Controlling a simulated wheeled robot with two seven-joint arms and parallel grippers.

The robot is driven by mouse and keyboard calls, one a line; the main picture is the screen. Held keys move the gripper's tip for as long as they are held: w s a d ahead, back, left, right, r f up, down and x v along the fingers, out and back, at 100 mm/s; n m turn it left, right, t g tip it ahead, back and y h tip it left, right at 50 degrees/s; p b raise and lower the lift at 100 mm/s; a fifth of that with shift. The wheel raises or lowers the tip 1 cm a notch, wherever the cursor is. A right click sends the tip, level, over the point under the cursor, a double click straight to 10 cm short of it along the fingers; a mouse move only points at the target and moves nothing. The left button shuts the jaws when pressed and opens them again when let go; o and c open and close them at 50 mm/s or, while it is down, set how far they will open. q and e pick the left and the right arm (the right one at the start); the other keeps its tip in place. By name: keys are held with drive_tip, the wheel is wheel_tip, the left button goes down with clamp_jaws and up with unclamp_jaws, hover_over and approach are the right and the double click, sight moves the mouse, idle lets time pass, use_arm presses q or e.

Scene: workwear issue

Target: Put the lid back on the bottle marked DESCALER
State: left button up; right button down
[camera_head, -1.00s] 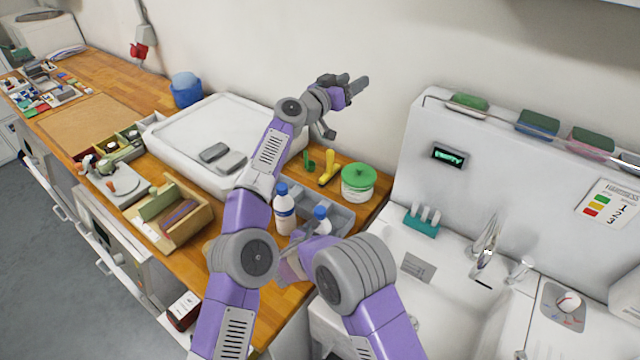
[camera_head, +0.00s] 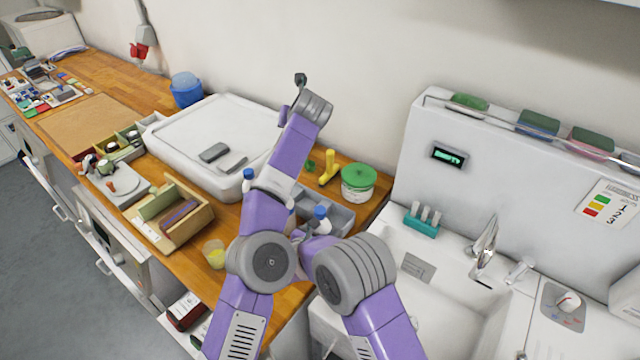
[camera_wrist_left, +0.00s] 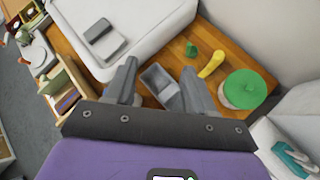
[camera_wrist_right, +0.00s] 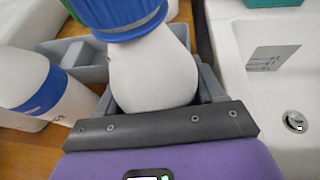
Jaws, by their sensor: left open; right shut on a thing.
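My right gripper (camera_wrist_right: 157,88) is shut on a white bottle (camera_wrist_right: 150,72) with a blue cap (camera_wrist_right: 122,14); its blue cap also shows in the head view (camera_head: 321,211). I cannot read DESCALER on either bottle. My left gripper (camera_wrist_left: 158,78) is open and empty, high above the counter; in the head view it is raised near the wall (camera_head: 300,80). I cannot make out a loose lid.
A grey divided tray (camera_head: 341,217) is by the bottles. Behind it are a green-lidded tub (camera_head: 358,182), a yellow item (camera_head: 328,166) and a small green piece (camera_head: 310,166). A cup with yellow contents (camera_head: 214,254) stands near the front edge. The sink (camera_head: 415,290) lies right.

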use_arm(q)
drive_tip(key=s+d+f+n+g+h, duration=0.2)
drive_tip(key=s+d+f+n+g, duration=0.3)
drive_tip(key=s, duration=0.4)
drive_tip(key=n+g+h, duration=0.1)
drive_tip(key=n+g, duration=0.1)
drive_tip(key=g, duration=0.3)
hover_over(320, 210)
drive_tip(key=shift+s+f, duration=0.1)
drive_tip(key=shift+f, duration=0.55)
drive_tip(key=shift+f, duration=0.1)
drive_tip(key=shift+w+f+t, duration=0.2)
drive_tip(key=shift+f+t, duration=0.1)
drive_tip(key=shift+f, duration=3.6)
